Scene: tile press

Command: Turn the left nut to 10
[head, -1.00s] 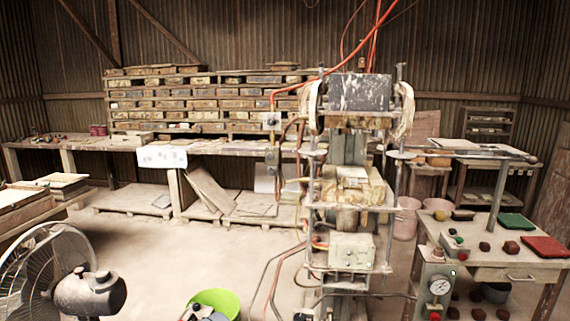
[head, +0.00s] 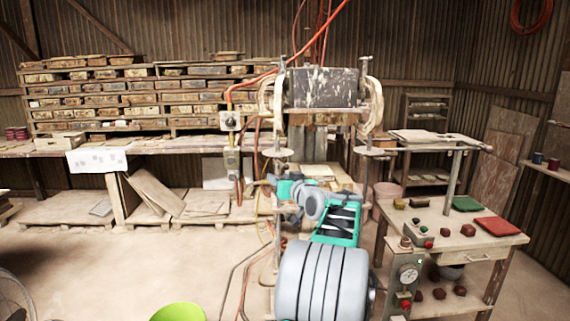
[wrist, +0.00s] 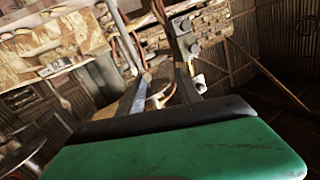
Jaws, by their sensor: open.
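The press (head: 325,88) stands in the middle of the head view, with a round pale disc on its left rod (head: 281,155) and another on its right rod (head: 374,151). I cannot tell for sure which part is the left nut, and no number mark is readable. My gripper (head: 272,182) is small in the head view, at the press's left side below the left disc. In the wrist view, my gripper's two fingers (wrist: 165,85) stand apart with a gap between them. I cannot tell whether they touch anything. My arm hides the press's lower part.
A side table (head: 440,228) with a gauge (head: 408,272), a green tile (head: 467,203) and a red tile (head: 497,226) stands right of the press. Hoses hang at its left. A green bowl (head: 178,313) is on the floor.

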